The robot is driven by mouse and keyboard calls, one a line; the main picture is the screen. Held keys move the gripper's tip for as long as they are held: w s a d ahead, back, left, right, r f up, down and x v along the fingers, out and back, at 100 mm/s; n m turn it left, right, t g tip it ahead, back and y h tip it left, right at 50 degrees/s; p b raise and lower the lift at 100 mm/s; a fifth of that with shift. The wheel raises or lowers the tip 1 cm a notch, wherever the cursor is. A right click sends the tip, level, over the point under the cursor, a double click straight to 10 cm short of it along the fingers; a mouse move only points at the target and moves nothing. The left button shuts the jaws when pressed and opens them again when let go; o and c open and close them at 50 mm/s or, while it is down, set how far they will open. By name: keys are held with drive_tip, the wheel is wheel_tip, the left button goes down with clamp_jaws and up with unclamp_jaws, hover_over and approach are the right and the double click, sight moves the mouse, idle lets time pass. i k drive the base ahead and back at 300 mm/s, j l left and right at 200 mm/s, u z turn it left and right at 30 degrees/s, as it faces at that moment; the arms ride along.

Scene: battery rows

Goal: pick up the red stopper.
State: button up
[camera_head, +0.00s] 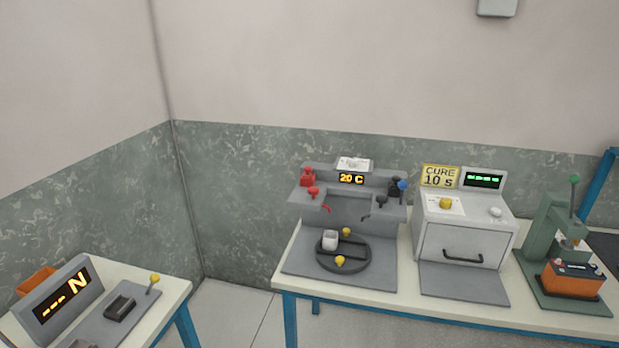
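Two small red things sit at the left end of the grey station's raised shelf. One is a blocky red piece (307,177) at the back. The other is a smaller knob-topped red piece (313,191) just in front of it, shaped like a stopper. They are too small for me to tell for sure which is the red stopper. Both appear upright and nothing holds them. My gripper is not in view.
The grey station (296,262) has a dark round turntable (344,266) holding a whitish cup (330,240). A cure oven (463,244) and green press (541,240) stand further right.

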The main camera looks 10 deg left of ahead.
sight(307, 169)
drive_tip(key=i+j+z, duration=0.1)
drive_tip(key=i+j, duration=0.2)
drive_tip(key=i+j+z, duration=0.1)
drive_tip(key=i+j, duration=0.2)
drive_tip(key=j, duration=0.2)
drive_tip(key=i+j+z, duration=0.1)
drive_tip(key=i+j, duration=0.15)
drive_tip(key=j, duration=0.15)
